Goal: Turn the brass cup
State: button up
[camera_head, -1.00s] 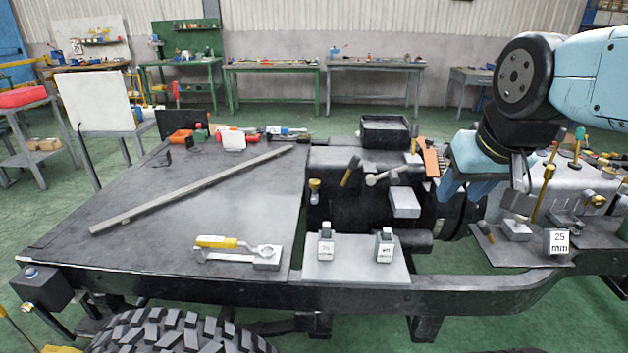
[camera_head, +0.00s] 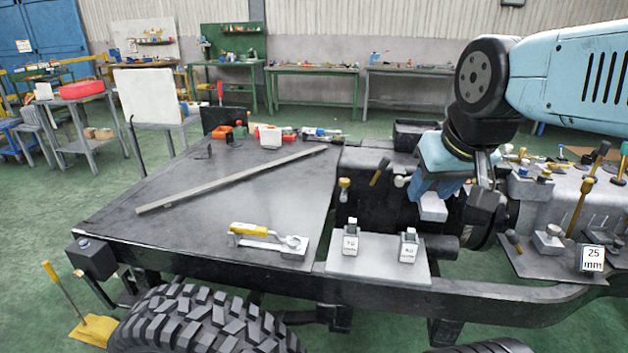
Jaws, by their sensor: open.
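My gripper (camera_head: 434,192), with pale blue fingers, hangs open over the dark machine block in the middle of the frame. I see nothing between its fingers. A small brass-coloured fitting (camera_head: 344,188) stands at the block's left end, left of my gripper and apart from it. More small brass-topped pieces are on the right, including one on a grey block (camera_head: 553,231) and a brass-coloured rod (camera_head: 579,207). I cannot tell which of these is the brass cup. My gripper and wrist hide part of the machine block behind them.
A flat dark plate (camera_head: 215,225) carries a long bar (camera_head: 230,180) and a yellow-handled tool (camera_head: 249,230). Two labelled weights stand on a light plate (camera_head: 345,268). A "25 mm" sign (camera_head: 592,258) is at the right. Tall rods stand near it.

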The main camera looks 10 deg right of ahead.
aim_at(343, 182)
jog(key=z, duration=0.25)
jog(key=i, duration=0.1)
jog(key=u, duration=2.25)
jog(key=k, duration=0.9)
jog(key=z, duration=1.85)
jog(key=i, duration=0.95)
